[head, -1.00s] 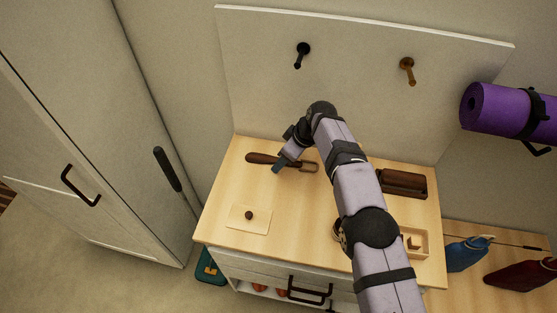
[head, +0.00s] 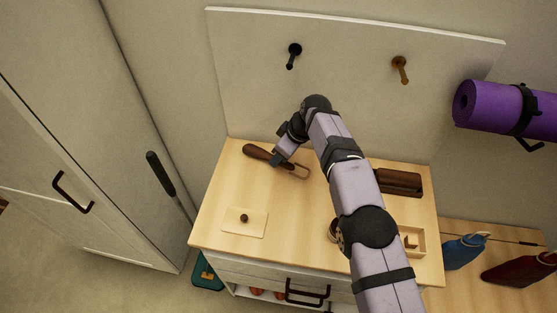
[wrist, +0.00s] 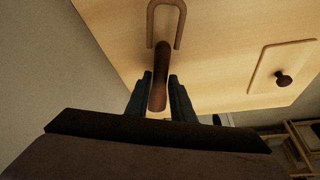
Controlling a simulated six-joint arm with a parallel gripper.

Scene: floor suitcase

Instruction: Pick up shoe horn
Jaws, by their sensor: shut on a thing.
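The shoe horn has a dark brown handle (head: 256,151) and a lighter U-shaped end (head: 299,171). It is at the back left of the wooden cabinet top (head: 310,220), near the wall panel. My gripper (head: 277,160) is shut on it around the handle. I cannot tell whether the shoe horn is clear of the surface.
A small board with a knob (head: 245,221) lies at the front left of the top. A dark brown case (head: 398,182) and an open wooden box (head: 412,241) are to the right. A black peg (head: 292,55) and a brown peg (head: 401,69) stick out of the panel above.

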